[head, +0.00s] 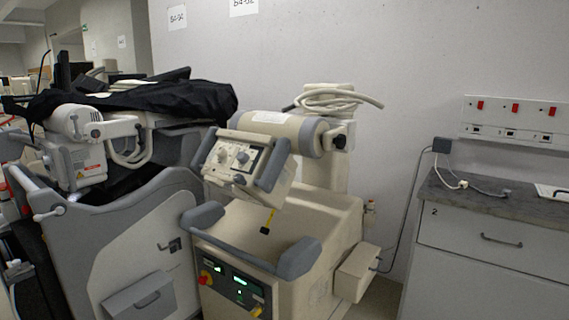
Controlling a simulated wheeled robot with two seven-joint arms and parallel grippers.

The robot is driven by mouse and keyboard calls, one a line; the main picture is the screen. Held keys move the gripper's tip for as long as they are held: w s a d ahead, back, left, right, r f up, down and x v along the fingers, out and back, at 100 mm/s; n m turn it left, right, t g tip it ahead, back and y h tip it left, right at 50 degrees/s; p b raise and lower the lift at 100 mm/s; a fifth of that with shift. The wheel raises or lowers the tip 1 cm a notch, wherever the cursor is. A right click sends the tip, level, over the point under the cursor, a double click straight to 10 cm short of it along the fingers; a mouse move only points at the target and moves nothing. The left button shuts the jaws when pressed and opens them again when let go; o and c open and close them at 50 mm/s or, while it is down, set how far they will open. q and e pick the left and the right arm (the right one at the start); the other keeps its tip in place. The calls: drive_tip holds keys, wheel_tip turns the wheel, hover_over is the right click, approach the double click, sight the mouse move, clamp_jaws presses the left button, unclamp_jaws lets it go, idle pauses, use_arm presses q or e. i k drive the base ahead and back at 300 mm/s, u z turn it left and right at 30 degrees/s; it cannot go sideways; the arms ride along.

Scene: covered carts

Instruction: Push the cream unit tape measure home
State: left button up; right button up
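The cream unit (330,215) stands in the middle of the head view, a wheeled machine with grey handles and a cream cylinder on top. Its boxy control head (240,158) has knobs and grey side grips and is tilted. A short yellow tape measure strip (270,216) with a dark end tab hangs below the control head, above the unit's body. Its upper end disappears at the head's underside. Neither of my grippers is in view.
A grey unit (130,240) partly covered by black cloth (140,100) stands close on the left. A grey cabinet (490,250) with a dark worktop is on the right. A cable runs from a wall box (441,145) down towards the cream unit. A wall is behind.

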sight(265, 230)
drive_tip(key=k, duration=0.6)
drive_tip(key=u, duration=0.55)
drive_tip(key=i, duration=1.3)
drive_tip(key=z, duration=0.85)
